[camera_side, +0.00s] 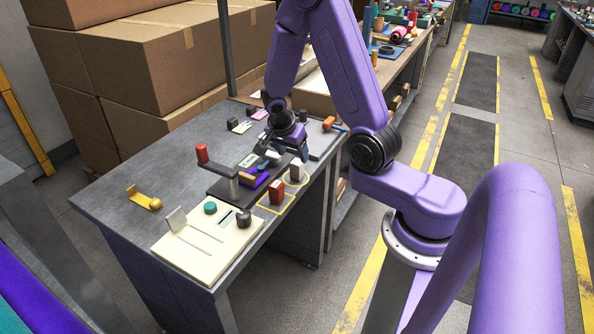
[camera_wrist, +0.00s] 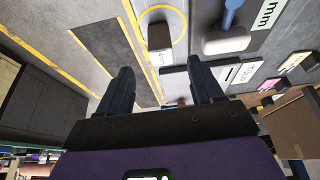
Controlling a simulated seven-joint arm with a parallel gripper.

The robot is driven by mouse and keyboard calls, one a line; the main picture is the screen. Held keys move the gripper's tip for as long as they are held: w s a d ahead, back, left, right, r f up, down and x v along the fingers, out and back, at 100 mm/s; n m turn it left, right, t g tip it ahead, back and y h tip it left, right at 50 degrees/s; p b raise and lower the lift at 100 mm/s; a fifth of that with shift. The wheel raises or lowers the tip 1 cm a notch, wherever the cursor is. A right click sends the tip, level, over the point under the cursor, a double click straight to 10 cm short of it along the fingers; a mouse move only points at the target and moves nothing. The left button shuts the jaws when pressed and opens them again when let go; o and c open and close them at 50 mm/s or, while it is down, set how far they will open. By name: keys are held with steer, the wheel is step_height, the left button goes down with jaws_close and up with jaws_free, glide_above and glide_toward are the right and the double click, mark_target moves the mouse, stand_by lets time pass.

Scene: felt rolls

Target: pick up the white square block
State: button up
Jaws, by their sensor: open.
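A small upright block (camera_side: 297,168) with a pale face and a dark top stands inside a yellow circle near the table's right edge. In the wrist view a dark block with a white face (camera_wrist: 160,46) stands by a yellow ring; it looks like the same one. I cannot tell for sure that it is the white square block. My gripper (camera_side: 294,150) is just behind and above it, pointing down. In the wrist view its dark fingers (camera_wrist: 159,80) are spread apart with nothing between them. The block lies beyond the fingertips, apart from them.
A red block (camera_side: 277,190) stands in a yellow square beside it. A cream board (camera_side: 190,257) lies in front. Cardboard boxes (camera_side: 170,60) stack behind. The table's left part is mostly clear.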

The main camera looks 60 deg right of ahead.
mark_target(297, 162)
steer(key=shift+x, duration=4.55)
steer(key=shift+d, duration=0.1)
steer(key=shift+r, duration=0.1)
jaws_close()
